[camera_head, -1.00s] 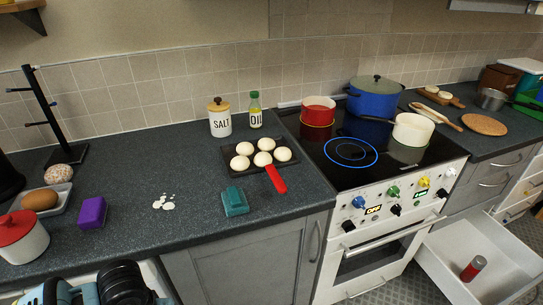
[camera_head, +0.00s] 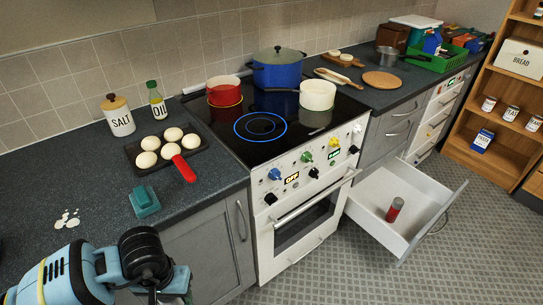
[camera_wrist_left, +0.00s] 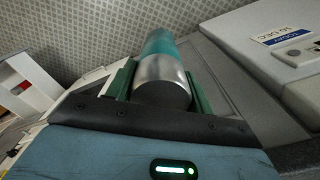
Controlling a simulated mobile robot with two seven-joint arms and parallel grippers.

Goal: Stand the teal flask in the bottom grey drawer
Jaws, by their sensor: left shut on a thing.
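In the left wrist view my left gripper (camera_wrist_left: 162,88) is shut on the teal flask (camera_wrist_left: 160,44), a cylinder with a teal body and a silver end with a dark face towards the camera. A green finger lies on each side of it. In the head view my left arm is at the bottom left; its fingers and the flask cannot be made out there. The bottom grey drawer (camera_head: 432,203) stands pulled out to the right of the stove, well to the right of my arm. A red can with a grey top (camera_head: 394,209) stands inside it, with bare floor around it.
The stove (camera_head: 300,215) with its handle bar (camera_head: 310,199) stands between my arm and the drawer. The counter (camera_head: 90,165) holds a pan of eggs (camera_head: 135,150), a salt jar (camera_head: 118,115) and a teal block (camera_head: 144,201). The floor before the drawer is clear.

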